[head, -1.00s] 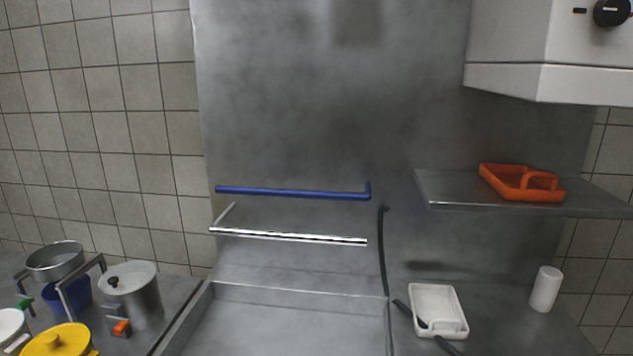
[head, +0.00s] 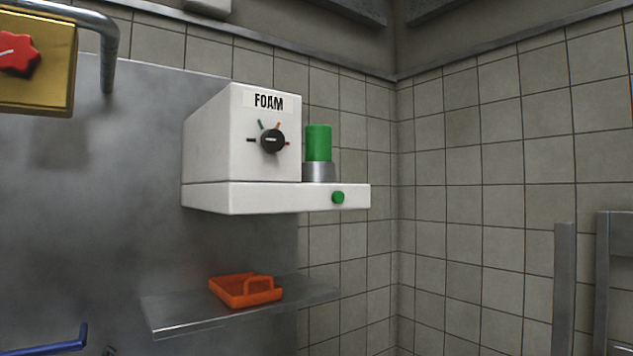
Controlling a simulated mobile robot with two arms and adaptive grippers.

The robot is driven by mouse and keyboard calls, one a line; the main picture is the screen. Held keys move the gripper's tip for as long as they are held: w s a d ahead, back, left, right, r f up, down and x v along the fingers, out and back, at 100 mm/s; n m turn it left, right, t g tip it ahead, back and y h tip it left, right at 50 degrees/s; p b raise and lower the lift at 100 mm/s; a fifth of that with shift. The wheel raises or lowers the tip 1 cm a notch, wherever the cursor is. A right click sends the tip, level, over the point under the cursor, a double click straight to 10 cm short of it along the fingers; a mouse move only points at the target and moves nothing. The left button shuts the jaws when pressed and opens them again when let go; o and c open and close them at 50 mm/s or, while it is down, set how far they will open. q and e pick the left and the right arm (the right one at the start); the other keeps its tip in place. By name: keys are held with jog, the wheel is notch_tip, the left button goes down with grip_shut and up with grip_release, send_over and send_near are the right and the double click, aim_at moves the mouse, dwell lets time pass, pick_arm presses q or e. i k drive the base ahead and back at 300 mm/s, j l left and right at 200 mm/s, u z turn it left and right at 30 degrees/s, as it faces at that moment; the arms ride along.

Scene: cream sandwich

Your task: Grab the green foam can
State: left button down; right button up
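The green foam can (head: 318,143) stands upright in a grey metal holder (head: 318,172) on the right part of the white foam machine (head: 242,140). The machine is on the wall, has a "FOAM" label and a black dial (head: 272,141). A green button (head: 338,197) is on the front of its base, below the can. Neither of my grippers is in the head view.
A metal shelf (head: 170,315) below the machine holds an orange tray (head: 245,290) with a handle. A gold box with a red knob (head: 18,52) and a grey pipe (head: 108,60) are at upper left. A blue rail (head: 60,346) is at lower left. Grey metal uprights (head: 563,290) stand at right.

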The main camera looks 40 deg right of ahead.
aim_at(318, 137)
jog(key=z, duration=1.15)
jog(key=l+u, duration=0.1)
